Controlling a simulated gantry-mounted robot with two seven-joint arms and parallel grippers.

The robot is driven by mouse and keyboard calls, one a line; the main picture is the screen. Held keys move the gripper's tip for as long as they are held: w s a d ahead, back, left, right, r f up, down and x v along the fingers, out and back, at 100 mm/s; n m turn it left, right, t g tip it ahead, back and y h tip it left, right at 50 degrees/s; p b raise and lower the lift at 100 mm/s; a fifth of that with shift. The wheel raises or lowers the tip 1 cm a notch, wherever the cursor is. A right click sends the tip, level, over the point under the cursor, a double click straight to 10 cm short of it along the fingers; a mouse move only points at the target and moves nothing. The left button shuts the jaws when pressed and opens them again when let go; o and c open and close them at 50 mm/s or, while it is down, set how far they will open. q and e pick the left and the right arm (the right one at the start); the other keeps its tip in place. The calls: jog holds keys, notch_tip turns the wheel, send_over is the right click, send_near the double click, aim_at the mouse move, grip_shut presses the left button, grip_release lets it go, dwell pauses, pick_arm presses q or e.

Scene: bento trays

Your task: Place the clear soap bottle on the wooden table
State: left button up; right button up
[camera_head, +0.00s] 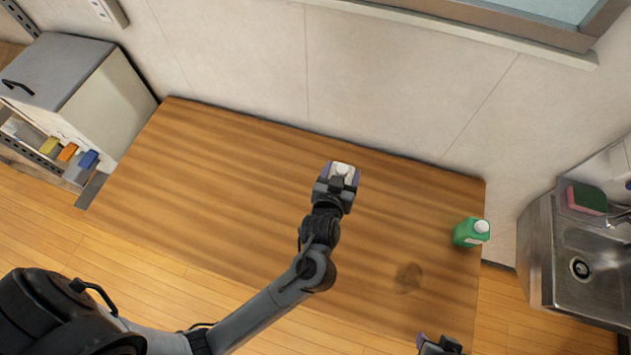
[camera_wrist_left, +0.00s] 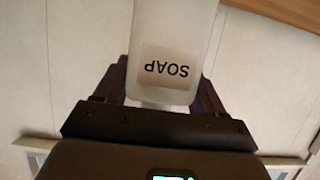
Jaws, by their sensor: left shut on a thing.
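The clear soap bottle (camera_wrist_left: 172,45) is between the two fingers of my left gripper (camera_wrist_left: 165,85) in the left wrist view, its SOAP label upside down. In the head view its whitish top (camera_head: 343,169) shows between the fingers of my left gripper (camera_head: 338,176), which is shut on it over the back middle of the wooden table (camera_head: 220,170). I cannot tell whether the bottle's base touches the table. My right gripper (camera_head: 440,346) shows only partly at the bottom edge, and its jaws are unclear.
A green bottle with a white cap (camera_head: 468,234) stands at the table's right end. A sink (camera_head: 590,270) with a pink and green sponge (camera_head: 587,198) is further right. A grey-topped cabinet (camera_head: 75,85) stands at left. The table's left half is clear.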

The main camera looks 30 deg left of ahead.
pick_arm(q)
jog(key=f, duration=0.2)
jog(key=shift+s+d+f, duration=0.1)
jog(key=shift+d+f, duration=0.15)
jog(key=shift+f, duration=0.1)
jog(key=shift+a+f+b, duration=0.1)
jog(key=shift+f+b, duration=0.2)
jog(key=shift+f, duration=0.25)
notch_tip(320, 180, down, 3)
jog(key=shift+r, duration=0.1)
jog(key=shift+f, duration=0.35)
jog(key=shift+b, duration=0.3)
jog(key=shift+f, duration=0.2)
jog(key=o, duration=1.1)
jog(key=shift+r, duration=0.15)
